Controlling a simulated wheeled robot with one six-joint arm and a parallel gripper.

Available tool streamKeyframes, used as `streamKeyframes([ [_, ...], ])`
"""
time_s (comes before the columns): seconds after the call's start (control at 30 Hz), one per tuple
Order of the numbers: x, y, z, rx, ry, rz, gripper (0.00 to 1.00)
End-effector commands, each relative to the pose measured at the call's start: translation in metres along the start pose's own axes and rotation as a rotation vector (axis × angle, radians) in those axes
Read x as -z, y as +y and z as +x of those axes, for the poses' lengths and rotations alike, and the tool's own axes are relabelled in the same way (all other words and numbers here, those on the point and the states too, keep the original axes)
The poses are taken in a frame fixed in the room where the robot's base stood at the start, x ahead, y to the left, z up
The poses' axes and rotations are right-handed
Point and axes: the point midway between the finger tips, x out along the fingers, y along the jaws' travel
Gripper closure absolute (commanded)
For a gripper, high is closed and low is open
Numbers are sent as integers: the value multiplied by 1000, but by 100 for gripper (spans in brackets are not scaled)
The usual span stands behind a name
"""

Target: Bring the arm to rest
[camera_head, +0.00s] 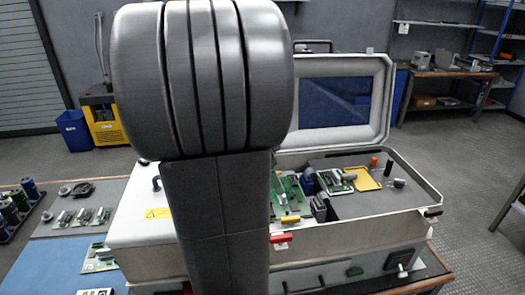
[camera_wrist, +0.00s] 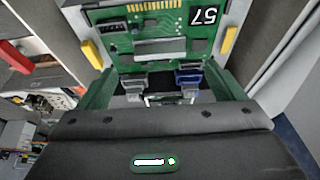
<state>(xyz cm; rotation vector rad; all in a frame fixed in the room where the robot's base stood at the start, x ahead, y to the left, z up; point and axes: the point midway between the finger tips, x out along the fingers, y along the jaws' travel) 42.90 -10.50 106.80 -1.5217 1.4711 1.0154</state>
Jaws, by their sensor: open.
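My arm (camera_head: 215,190) stands up large in the middle of the head view and hides what lies behind it. My gripper does not show there. In the wrist view, my gripper (camera_wrist: 162,88) is open, with its dark body and a small green light along the bottom edge. Beyond it is a green circuit board (camera_wrist: 160,30) marked 57, which appears upside down. I see nothing held between the jaws. Whether the jaws touch the board, I cannot tell.
A white case (camera_head: 350,205) with its lid (camera_head: 340,100) raised stands behind and beside my arm, with green boards (camera_head: 290,195) inside. A blue mat (camera_head: 45,265) and several small parts lie at left. A yellow machine (camera_head: 103,118) and a workbench (camera_head: 440,90) stand farther back.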

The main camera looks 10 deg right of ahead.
Motion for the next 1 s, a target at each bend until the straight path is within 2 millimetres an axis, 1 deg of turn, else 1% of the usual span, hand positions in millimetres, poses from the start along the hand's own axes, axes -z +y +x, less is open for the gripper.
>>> streamKeyframes([
  [0.03, 0, -1, -14, 6, -1, -1, 11],
  [0.2, -1, -1, -51, 4, -1, -2, 11],
  [0.3, 0, 0, -69, 4, -1, -2, 11],
  [0.4, 0, 0, -81, 2, -1, -2, 11],
  [0.5, 0, 0, -87, 0, -1, -1, 11],
  [0.63, 0, 0, -90, -1, 0, -1, 11],
  [0.87, 0, 0, -90, -1, 0, -1, 11],
  [1.0, 0, 0, -84, -2, 0, -1, 11],
])
